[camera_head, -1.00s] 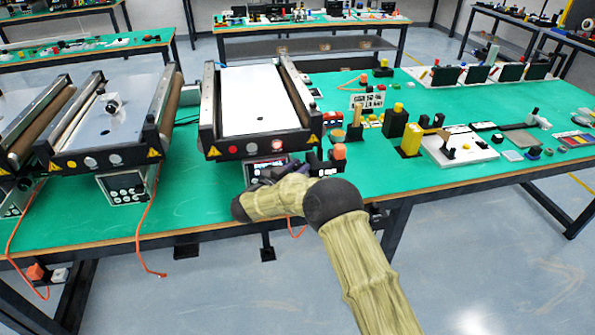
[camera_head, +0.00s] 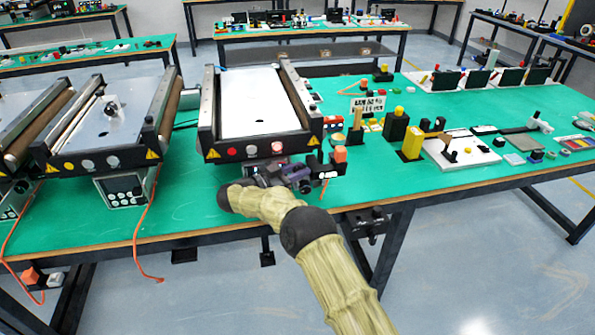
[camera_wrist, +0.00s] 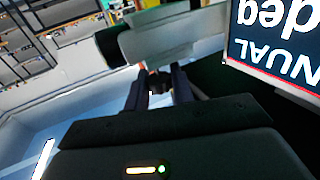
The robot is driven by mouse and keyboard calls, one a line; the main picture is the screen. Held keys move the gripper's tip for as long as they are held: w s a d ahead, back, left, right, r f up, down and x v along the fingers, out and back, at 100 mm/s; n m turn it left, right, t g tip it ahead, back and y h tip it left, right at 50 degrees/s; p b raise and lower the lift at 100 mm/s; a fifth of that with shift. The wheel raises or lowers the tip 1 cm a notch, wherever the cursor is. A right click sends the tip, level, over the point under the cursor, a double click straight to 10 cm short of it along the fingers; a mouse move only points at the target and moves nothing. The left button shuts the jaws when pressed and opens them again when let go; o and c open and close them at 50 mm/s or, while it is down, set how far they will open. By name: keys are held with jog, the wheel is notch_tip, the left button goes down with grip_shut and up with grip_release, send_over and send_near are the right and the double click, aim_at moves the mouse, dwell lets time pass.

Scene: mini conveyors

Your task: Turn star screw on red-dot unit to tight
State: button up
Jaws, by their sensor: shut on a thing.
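The red-dot unit is the conveyor (camera_head: 212,134) with a pale top, left of centre in the head view. Its black front carries a red dot (camera_head: 231,152) beside white and pinkish buttons. My gripper (camera_head: 298,176) is at its front right corner, low over the green table. In the wrist view my gripper (camera_wrist: 157,82) has its two dark fingers close together, shut on a small dark piece. This is apparently the star screw, but its shape and turn angle are hidden between the fingers.
A display with upside-down lettering (camera_wrist: 275,38) is close to the fingers in the wrist view. A black bracket with an orange knob (camera_head: 340,154) stands just right of my gripper. A yellow-dot conveyor (camera_head: 50,160) is at left. Small parts fill the table's right side.

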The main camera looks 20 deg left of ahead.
jog(key=o, duration=0.7)
jog(key=shift+c, duration=0.2)
jog(key=b+v, duration=0.1)
jog(key=v, duration=1.6)
jog(key=shift+s+a+b, duration=0.15)
jog(key=shift+b, duration=0.2)
